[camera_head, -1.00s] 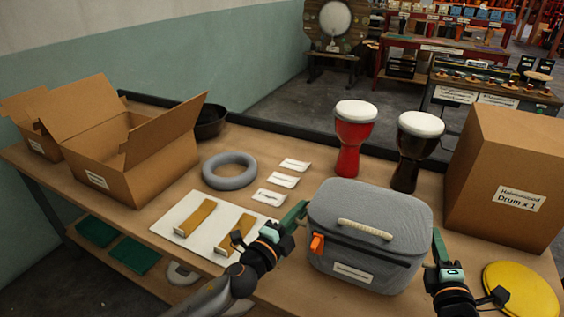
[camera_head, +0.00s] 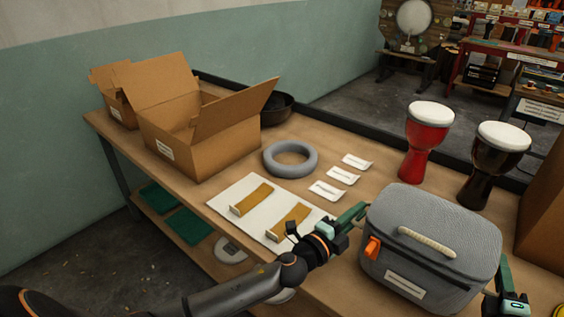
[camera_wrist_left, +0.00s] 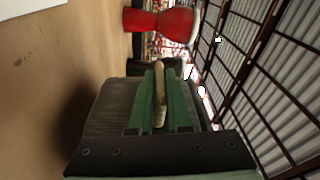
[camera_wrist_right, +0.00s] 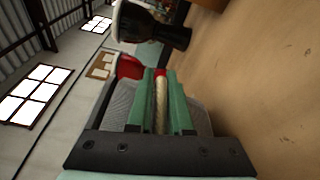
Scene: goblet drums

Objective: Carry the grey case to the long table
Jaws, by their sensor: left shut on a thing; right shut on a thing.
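The grey case (camera_head: 430,245) has a cream rope handle (camera_head: 427,241) on top, an orange tab and a white label. It is upright at the front of the near workbench (camera_head: 330,137); I cannot tell whether its base touches the top. My left gripper (camera_head: 357,214) is shut on its left side, and my right gripper (camera_head: 503,277) on its right side. In the left wrist view the green fingers (camera_wrist_left: 160,100) are in front of the case. In the right wrist view the fingers (camera_wrist_right: 160,100) are too. Which table is the long one is unclear.
Behind the case stand a red drum (camera_head: 427,140) and a dark drum (camera_head: 490,165). A carton (camera_head: 543,215) is at the right edge. Left are a grey ring (camera_head: 291,159), white cards, a mat (camera_head: 222,203) with brass strips, and an open box (camera_head: 190,140). Display tables stand behind.

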